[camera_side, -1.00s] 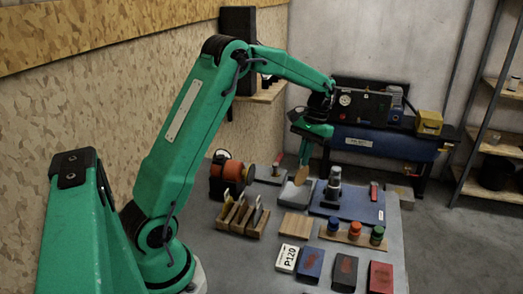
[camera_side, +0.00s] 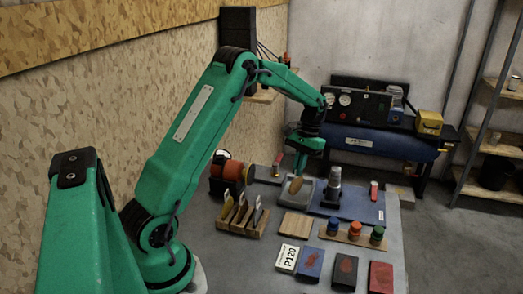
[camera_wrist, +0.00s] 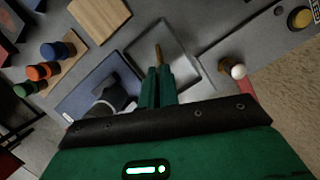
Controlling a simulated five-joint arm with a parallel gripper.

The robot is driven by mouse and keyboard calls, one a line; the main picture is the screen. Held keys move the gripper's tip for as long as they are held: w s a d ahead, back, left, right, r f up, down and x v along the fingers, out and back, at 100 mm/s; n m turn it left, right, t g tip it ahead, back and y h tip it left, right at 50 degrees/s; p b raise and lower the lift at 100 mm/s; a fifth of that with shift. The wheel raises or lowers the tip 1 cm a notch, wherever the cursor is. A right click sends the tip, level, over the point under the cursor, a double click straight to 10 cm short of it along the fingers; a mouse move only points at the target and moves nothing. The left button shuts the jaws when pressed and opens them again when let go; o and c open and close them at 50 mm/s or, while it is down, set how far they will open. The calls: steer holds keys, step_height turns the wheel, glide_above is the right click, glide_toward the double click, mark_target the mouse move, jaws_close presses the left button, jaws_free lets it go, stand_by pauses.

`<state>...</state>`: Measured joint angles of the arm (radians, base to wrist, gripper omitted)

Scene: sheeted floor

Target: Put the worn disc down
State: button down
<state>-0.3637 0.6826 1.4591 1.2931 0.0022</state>
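The worn disc (camera_side: 296,186) is thin and tan-brown, seen hanging edge-down from my gripper (camera_side: 300,172). In the wrist view the disc (camera_wrist: 158,52) shows almost edge-on as a narrow brown strip between the green fingertips (camera_wrist: 158,68). The fingers are shut on it. Below the disc is a shallow grey tray (camera_side: 309,195), which also shows in the wrist view (camera_wrist: 190,84). The disc appears over or just inside the tray; I cannot tell if its lower edge touches the bottom.
A black-and-silver tool (camera_side: 333,185) stands on a blue mat (camera_side: 365,206) right of the tray. A wooden block (camera_side: 295,224) lies in front. A slotted wooden rack (camera_side: 243,217) stands left, and a red-handled tool (camera_side: 278,163) behind. Colored caps (camera_side: 355,231) stand front right.

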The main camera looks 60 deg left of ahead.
steer(key=shift+f, duration=0.2)
steer(key=c, duration=1.6)
jaws_free()
steer(key=shift+c, duration=0.2)
steer(key=shift+r, duration=0.1)
steer(key=v, duration=1.2)
